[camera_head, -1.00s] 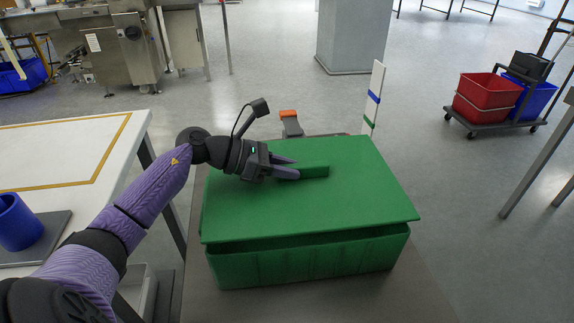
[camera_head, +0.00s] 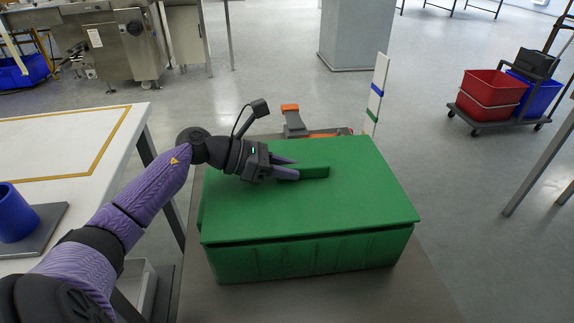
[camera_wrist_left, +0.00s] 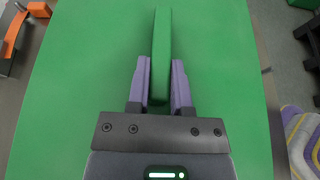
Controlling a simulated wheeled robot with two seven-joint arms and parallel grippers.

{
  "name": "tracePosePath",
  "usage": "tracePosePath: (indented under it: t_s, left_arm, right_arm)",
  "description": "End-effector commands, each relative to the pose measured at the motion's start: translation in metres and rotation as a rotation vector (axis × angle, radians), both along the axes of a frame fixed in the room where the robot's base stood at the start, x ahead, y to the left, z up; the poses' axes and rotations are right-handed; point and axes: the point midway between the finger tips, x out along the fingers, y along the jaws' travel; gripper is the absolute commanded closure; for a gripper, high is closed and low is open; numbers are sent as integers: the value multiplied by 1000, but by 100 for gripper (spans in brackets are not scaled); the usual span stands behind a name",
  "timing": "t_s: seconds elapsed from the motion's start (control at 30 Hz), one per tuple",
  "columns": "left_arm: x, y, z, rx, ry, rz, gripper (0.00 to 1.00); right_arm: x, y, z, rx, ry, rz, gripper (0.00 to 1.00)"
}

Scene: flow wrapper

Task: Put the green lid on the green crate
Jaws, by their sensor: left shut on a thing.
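The green lid (camera_head: 310,205) lies over the top of the green crate (camera_head: 310,260), covering its opening. A thin dark line shows between the lid's front edge and the crate wall, and I cannot tell whether the lid is fully seated. My left gripper (camera_head: 287,168) is shut on the lid's raised bar handle (camera_head: 314,172). In the left wrist view the two purple fingers (camera_wrist_left: 160,85) stand on either side of the handle (camera_wrist_left: 161,50), with the lid (camera_wrist_left: 90,80) filling most of the picture. My right gripper is not in view.
The crate stands on a grey-brown surface (camera_head: 420,295). A white table (camera_head: 60,165) with a blue cup (camera_head: 14,215) is at the left. An orange-and-grey object (camera_head: 293,120) and a striped white post (camera_head: 377,92) are behind the crate. A cart with red and blue buckets (camera_head: 493,95) stands far right.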

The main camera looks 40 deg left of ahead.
Motion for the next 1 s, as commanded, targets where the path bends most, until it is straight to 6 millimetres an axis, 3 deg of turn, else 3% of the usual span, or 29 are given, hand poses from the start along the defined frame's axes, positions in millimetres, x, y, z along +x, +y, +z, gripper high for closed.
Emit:
tracePosePath:
  t_s: [0.2, 0.47, 0.5, 0.67, 1.0]
  left_arm:
    - [0, 0, -11, 0, 0, 0, 100]
    - [0, 0, -11, 0, -1, 1, 100]
    - [0, 0, -10, 0, -1, 1, 70]
    - [0, 0, -11, -1, -1, 0, 36]
    - [-8, 7, -5, 0, 3, 2, 33]
  right_arm:
    - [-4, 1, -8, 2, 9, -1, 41]
    - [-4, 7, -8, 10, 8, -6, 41]
    - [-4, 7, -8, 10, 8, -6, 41]
    - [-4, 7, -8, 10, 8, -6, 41]
    - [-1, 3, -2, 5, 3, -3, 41]
